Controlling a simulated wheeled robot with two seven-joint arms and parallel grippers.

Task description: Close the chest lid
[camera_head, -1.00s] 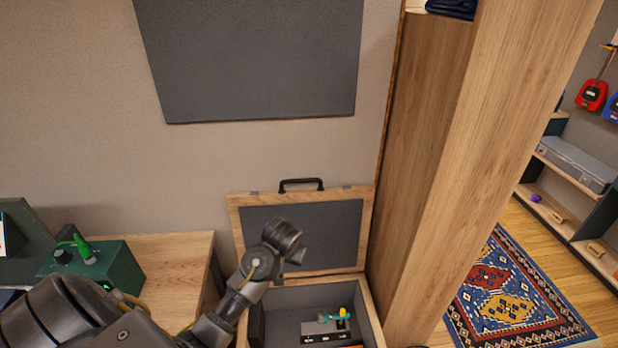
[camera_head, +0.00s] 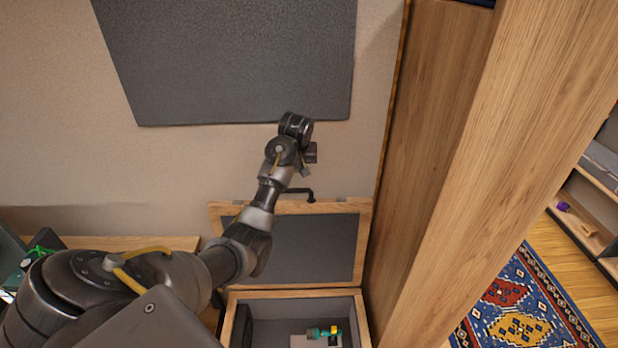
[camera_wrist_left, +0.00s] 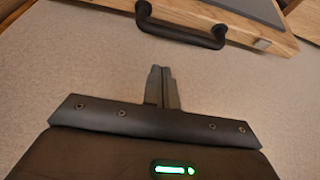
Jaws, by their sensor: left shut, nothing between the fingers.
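The chest (camera_head: 364,321) stands against the wall with its lid (camera_head: 362,246) raised and leaning back. The lid has a wooden frame, a dark grey inner panel and a black handle (camera_head: 311,193) on its top edge. My left gripper (camera_head: 308,160) is shut and empty, above the lid's top edge near the handle. In the left wrist view the left fingers (camera_wrist_left: 160,75) are together, apart from the handle (camera_wrist_left: 180,28), with wall behind them. My left arm hides part of the lid and handle in the head view. My right gripper is out of view.
A small teal and yellow item (camera_head: 325,332) lies inside the chest. A tall wooden cabinet (camera_head: 440,170) stands close on the right. A dark panel (camera_head: 230,60) hangs on the wall above. A wooden table (camera_head: 150,243) is at the left, and a patterned rug (camera_head: 525,305) at the right.

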